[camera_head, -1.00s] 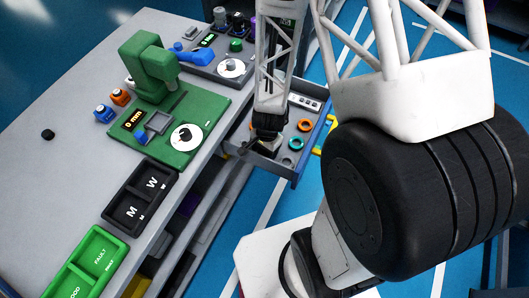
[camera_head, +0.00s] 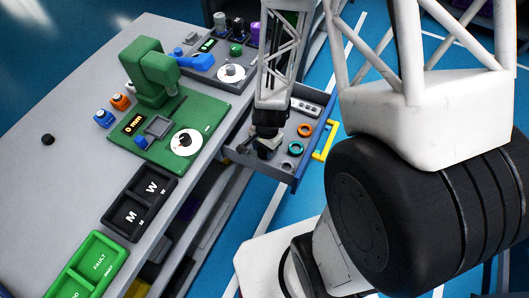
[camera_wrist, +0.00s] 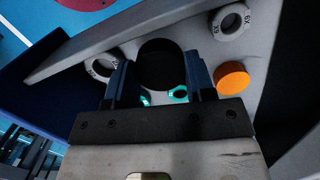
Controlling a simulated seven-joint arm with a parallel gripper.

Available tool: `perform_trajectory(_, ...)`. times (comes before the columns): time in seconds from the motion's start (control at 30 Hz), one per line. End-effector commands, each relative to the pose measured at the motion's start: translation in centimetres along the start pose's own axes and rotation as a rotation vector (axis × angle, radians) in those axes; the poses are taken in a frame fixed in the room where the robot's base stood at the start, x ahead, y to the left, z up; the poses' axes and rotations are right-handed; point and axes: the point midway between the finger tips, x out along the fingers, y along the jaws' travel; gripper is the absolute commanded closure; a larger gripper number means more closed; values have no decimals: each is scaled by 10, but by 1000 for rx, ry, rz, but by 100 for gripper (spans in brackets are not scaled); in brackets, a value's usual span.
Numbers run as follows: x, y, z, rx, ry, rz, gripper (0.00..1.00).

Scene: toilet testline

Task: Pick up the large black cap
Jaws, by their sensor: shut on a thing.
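The large black cap (camera_wrist: 158,62) is a dark round piece in the wrist view. It sits between the two blue-lined fingers of my gripper (camera_wrist: 160,80), which is shut on it. In the head view my gripper (camera_head: 266,150) is down inside the open drawer (camera_head: 297,178), at its near left part. I cannot tell whether the cap is clear of the drawer floor.
The drawer walls are close around. The table (camera_head: 60,90) carries a green test device (camera_head: 152,75) and a black two-part tray (camera_head: 140,203).

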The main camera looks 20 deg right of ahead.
Motion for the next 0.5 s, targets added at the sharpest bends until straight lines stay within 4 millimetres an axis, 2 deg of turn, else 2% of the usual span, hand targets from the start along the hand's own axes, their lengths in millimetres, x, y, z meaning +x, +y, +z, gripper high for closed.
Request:
perform_trajectory(0.2,-33,0,4,-1,1,-1,73)
perform_trajectory(0.5,-56,0,7,0,-1,1,73)
